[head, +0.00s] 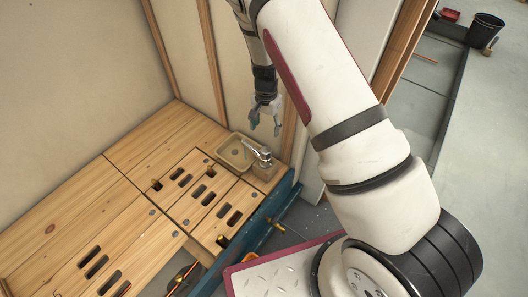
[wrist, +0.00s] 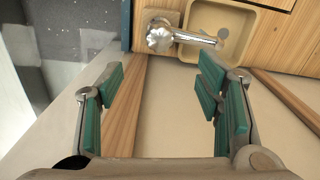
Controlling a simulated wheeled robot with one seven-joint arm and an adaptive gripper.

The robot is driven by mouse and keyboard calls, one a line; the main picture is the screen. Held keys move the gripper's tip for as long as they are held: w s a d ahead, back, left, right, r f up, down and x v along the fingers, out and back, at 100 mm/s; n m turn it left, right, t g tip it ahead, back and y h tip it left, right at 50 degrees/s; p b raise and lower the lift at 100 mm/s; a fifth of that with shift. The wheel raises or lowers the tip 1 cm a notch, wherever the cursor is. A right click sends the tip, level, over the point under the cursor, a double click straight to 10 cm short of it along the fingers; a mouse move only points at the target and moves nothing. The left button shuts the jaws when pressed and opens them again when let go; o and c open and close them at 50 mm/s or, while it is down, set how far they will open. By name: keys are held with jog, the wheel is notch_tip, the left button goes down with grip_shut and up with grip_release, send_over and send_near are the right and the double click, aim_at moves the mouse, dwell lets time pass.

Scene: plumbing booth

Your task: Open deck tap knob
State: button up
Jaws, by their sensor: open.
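The deck tap (head: 262,154) is a chrome tap at the right end of the wooden deck, beside a small beige basin (head: 235,151). In the wrist view its round chrome knob (wrist: 159,36) is at the top, with the spout (wrist: 195,38) reaching right over the basin (wrist: 226,27). My gripper (head: 265,125) hangs above and behind the tap in the head view, apart from it. In the wrist view my gripper (wrist: 162,78) is open, with green finger pads wide apart and nothing between them. The knob lies beyond the fingertips.
Wooden wall studs (head: 216,68) and pale panels stand close behind the basin. A blue edge beam (head: 283,203) borders the deck on the right. The slotted wooden deck (head: 140,215) extends left. A black bucket (head: 486,30) stands far off on the floor.

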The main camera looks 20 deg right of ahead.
aim_at(266, 149)
notch_tip(266, 149, down, 15)
jog(key=b, duration=0.4)
jog(key=shift+r+b, duration=0.2)
jog(key=shift+b, duration=0.2)
jog(key=c, duration=1.2)
